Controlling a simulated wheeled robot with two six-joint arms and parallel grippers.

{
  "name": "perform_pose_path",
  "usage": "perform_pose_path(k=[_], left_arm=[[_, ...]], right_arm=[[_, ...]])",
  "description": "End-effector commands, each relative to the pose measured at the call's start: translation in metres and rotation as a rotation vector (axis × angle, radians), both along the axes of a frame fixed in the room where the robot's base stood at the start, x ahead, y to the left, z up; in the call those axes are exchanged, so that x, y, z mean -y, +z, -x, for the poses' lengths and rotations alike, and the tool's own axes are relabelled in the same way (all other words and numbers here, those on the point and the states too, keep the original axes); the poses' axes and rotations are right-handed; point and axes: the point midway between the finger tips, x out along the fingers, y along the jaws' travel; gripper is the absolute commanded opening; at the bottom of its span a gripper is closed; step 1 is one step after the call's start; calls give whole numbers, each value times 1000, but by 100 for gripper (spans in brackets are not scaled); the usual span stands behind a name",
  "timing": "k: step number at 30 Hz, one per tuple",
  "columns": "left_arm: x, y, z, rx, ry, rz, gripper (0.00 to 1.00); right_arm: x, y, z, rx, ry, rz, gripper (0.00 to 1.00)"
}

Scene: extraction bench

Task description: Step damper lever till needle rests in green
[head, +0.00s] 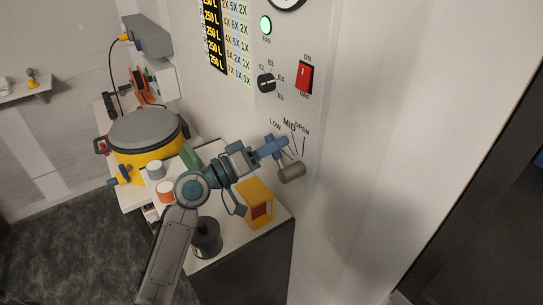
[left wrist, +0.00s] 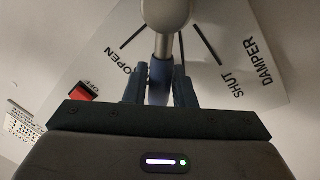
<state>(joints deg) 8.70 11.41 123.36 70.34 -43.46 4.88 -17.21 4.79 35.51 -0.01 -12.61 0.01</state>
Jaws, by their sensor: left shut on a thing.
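The damper lever has a grey rounded knob (head: 291,172), low on the white wall panel beside the LOW, MID and OPEN marks. My left gripper (head: 279,146) is at the lever, its blue fingers shut on the shaft. In the left wrist view the shaft stands between the fingers (left wrist: 160,84), with the pale knob (left wrist: 166,12) beyond them. I cannot tell which mark the lever lines up with. The gauge (head: 287,3) is cut off by the top edge of the head view; its needle and green zone cannot be read. My right gripper is not in view.
Above the lever are a dark selector knob (head: 266,83), a red ON/OFF switch (head: 305,77) and a lit green fan lamp (head: 266,25).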

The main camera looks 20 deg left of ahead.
Motion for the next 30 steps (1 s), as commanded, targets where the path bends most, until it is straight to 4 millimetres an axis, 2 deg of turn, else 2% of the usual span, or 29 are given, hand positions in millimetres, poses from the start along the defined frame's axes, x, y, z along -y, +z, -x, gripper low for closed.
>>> perform_pose_path(k=[1, 10, 29, 30], left_arm=[[1, -3, 1, 25, 0, -27, 0], [8, 5, 6, 117, 0, -151, 0], [10, 9, 8, 148, 0, -195, 0], [10, 9, 8, 148, -1, -195, 31]], right_arm=[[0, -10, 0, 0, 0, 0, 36], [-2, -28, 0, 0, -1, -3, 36], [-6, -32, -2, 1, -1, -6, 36], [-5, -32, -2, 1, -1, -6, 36]])
